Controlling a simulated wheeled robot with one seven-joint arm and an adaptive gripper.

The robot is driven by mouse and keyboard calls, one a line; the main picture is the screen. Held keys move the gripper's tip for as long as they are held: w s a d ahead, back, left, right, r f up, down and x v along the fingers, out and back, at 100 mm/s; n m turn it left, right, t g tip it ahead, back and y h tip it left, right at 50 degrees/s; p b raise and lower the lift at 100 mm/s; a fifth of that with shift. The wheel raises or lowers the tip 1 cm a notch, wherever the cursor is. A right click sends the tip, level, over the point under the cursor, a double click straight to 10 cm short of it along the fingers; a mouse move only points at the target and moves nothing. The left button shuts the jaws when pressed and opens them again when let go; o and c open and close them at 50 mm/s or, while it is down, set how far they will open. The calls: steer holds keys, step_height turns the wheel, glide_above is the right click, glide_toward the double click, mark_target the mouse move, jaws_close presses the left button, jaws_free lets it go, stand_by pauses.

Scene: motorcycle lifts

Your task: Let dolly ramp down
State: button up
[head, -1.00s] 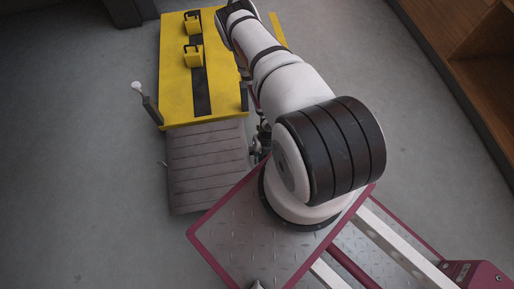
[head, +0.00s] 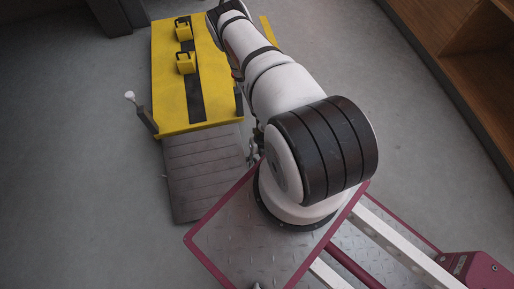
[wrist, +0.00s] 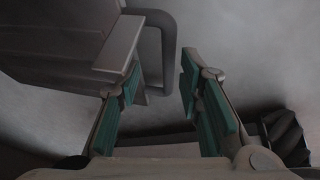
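The yellow dolly (head: 170,95) stands on the floor at upper left in the head view. Its grey slatted ramp (head: 205,175) extends from the dolly's near edge towards my base; its exact tilt is hard to tell. My gripper is hidden behind my arm in the head view. In the wrist view my gripper (wrist: 160,75) is open, its teal-padded fingers apart. A grey panel, apparently the ramp (wrist: 50,45), fills the upper left there. A dark bent bar (wrist: 168,45) shows beyond the finger gap; I cannot tell whether anything touches the fingers.
A lever with a white knob (head: 130,96) stands at the dolly's left corner. Yellow blocks (head: 186,63) sit on its deck. A wooden shelf (head: 470,60) stands at right. Grey floor (head: 80,200) is clear on the left. A dark ridged part (wrist: 285,135) shows at lower right in the wrist view.

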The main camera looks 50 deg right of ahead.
steer(key=v, duration=1.1)
steer(key=shift+r, duration=0.25)
steer(key=shift+w+d, duration=0.1)
steer(key=shift+w, duration=0.05)
